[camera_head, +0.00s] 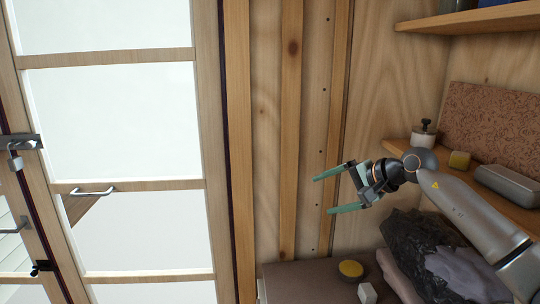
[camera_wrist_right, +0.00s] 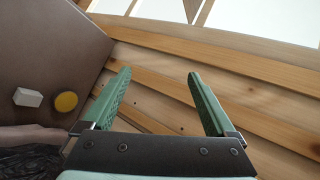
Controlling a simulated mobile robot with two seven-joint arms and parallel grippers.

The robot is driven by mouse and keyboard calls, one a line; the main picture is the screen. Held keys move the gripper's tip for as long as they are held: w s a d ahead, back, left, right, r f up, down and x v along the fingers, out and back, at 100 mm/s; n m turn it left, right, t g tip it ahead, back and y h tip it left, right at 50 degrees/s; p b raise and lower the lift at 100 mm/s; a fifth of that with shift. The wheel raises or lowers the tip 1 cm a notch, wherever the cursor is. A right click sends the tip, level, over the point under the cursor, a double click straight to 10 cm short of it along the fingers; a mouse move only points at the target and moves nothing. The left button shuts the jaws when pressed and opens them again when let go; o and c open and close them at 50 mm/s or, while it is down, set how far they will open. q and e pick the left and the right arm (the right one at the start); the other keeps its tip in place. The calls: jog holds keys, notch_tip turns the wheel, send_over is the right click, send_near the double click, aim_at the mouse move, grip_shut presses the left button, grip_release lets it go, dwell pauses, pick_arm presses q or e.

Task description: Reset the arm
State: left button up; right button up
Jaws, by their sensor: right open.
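My right gripper (camera_head: 322,193) is open and empty, with two green fingers spread apart. In the head view its arm comes in from the right, and the fingers point left in front of the plywood wall (camera_head: 372,100). In the right wrist view the gripper (camera_wrist_right: 158,92) also has nothing between its fingers, with wooden planks (camera_wrist_right: 230,85) behind them. My left gripper is in neither view.
A brown surface (camera_head: 305,283) below holds a yellow round thing (camera_head: 351,269) and a white block (camera_head: 367,293). Dark plastic bags (camera_head: 420,245) lie near my right arm. A shelf (camera_head: 395,147) holds a grey case (camera_head: 508,183). A glazed door (camera_head: 110,110) stands left.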

jog(key=s+a+m+t+y, duration=0.7)
jog(key=a+m, duration=0.5)
jog(key=m, duration=0.5)
jog(key=s+d+f+m+h, duration=0.5)
jog(key=d+f+m+h, duration=0.35)
jog(key=m, duration=0.75)
jog(key=s+d+f+m+h, duration=0.5)
jog(key=d+f+m+h, duration=0.4)
jog(key=m, duration=0.7)
jog(key=s+f+m+g+y, duration=0.1)
jog(key=s+f+m+g, duration=0.55)
jog(key=s, duration=0.65)
jog(key=s+f+m+g+y, duration=0.2)
jog(key=s+f+m+g, duration=0.5)
jog(key=s, duration=0.7)
jog(key=w+a+f+t, duration=0.2)
jog(key=f+t, duration=0.2)
jog(key=f, duration=0.2)
jog(key=w+a+f+n+t+y, duration=0.1)
jog(key=w+a+f+t, duration=0.1)
jog(key=f, duration=0.4)
jog(key=shift+w+t, duration=0.6)
jog(key=shift+t, duration=0.35)
